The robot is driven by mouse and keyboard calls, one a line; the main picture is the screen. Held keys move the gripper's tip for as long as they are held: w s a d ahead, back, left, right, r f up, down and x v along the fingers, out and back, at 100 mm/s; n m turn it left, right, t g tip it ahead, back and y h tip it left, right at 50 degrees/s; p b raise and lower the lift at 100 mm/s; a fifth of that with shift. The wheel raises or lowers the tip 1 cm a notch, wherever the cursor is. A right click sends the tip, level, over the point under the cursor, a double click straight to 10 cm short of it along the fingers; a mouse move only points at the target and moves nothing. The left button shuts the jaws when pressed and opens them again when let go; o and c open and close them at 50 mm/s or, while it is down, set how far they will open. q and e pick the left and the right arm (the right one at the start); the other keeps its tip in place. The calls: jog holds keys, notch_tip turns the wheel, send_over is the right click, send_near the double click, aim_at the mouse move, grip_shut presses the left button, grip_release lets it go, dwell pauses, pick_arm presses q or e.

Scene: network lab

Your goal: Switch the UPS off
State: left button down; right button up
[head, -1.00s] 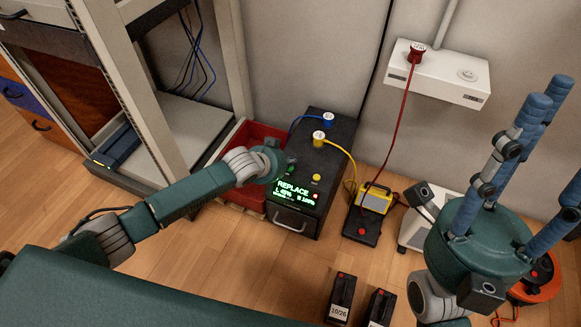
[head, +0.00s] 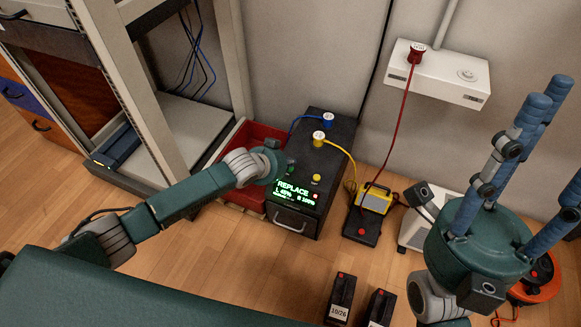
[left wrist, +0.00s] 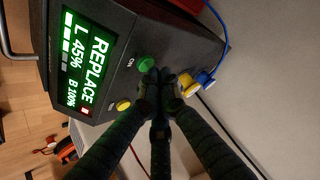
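The UPS (head: 340,157) is a black box on the floor by the wall. Its lit screen (head: 295,192) reads REPLACE, with L 45% and B 100% in the left wrist view (left wrist: 82,60). A green button (left wrist: 146,63) marked ON and a yellow button (left wrist: 123,105) sit beside the screen. The yellow button also shows in the head view (head: 316,178). My left gripper (left wrist: 160,78) has its fingers drawn together over the UPS top, close to the green button; I cannot tell whether they touch anything. My right gripper (head: 548,125) has its fingers spread and is empty, at the right.
Blue and yellow plugs (head: 319,139) stand at the back of the UPS. A red crate (head: 250,135) and an open rack (head: 190,125) stand left. A yellow-and-black unit (head: 375,200) stands right. Black battery packs (head: 342,295) lie in front. A white outlet box (head: 440,72) is on the wall.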

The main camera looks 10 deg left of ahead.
pick_arm(q)
jog(key=shift+f, duration=0.35)
dwell(0.3)
jog(key=shift+r+p, duration=0.6)
jog(key=shift+p, duration=0.25)
jog(key=shift+f, duration=0.1)
